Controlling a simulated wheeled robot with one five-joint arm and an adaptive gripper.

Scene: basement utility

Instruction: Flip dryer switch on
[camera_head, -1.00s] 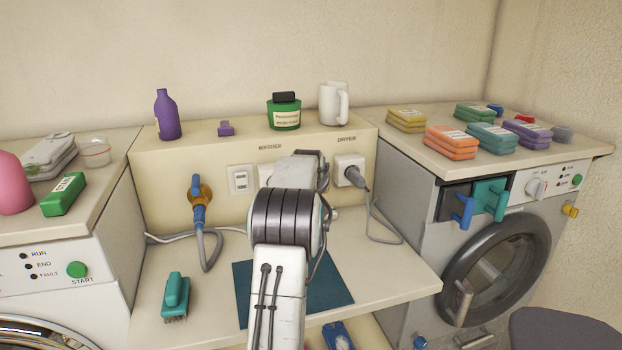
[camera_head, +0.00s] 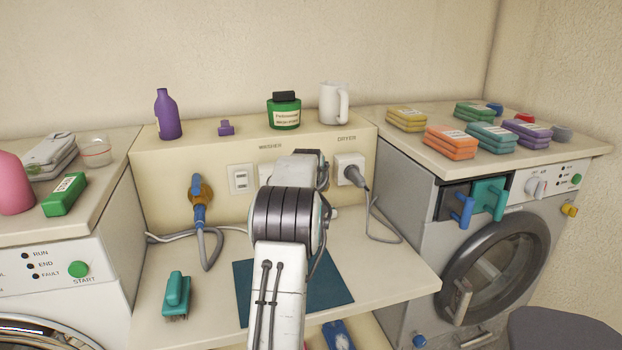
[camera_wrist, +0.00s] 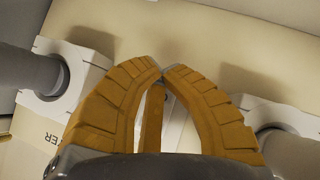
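The dryer plug (camera_head: 353,172) sits in a white socket under the DRYER label on the cream back panel (camera_head: 222,150). A double switch plate (camera_head: 240,180) is on the panel left of the WASHER label. My arm covers the panel between the labels, so no dryer switch shows clearly in the head view. In the wrist view my gripper (camera_wrist: 162,70) has brown ridged fingers with tips together, close to the panel. A white plate (camera_wrist: 176,122) shows partly between the fingers; I cannot tell its switch position. Contact is unclear. Plugs show on the left (camera_wrist: 50,80) and right (camera_wrist: 285,145).
A purple bottle (camera_head: 167,115), a green jar (camera_head: 284,113) and a white mug (camera_head: 333,104) stand on the ledge above. A teal brush (camera_head: 175,295) lies on the counter (camera_head: 385,268).

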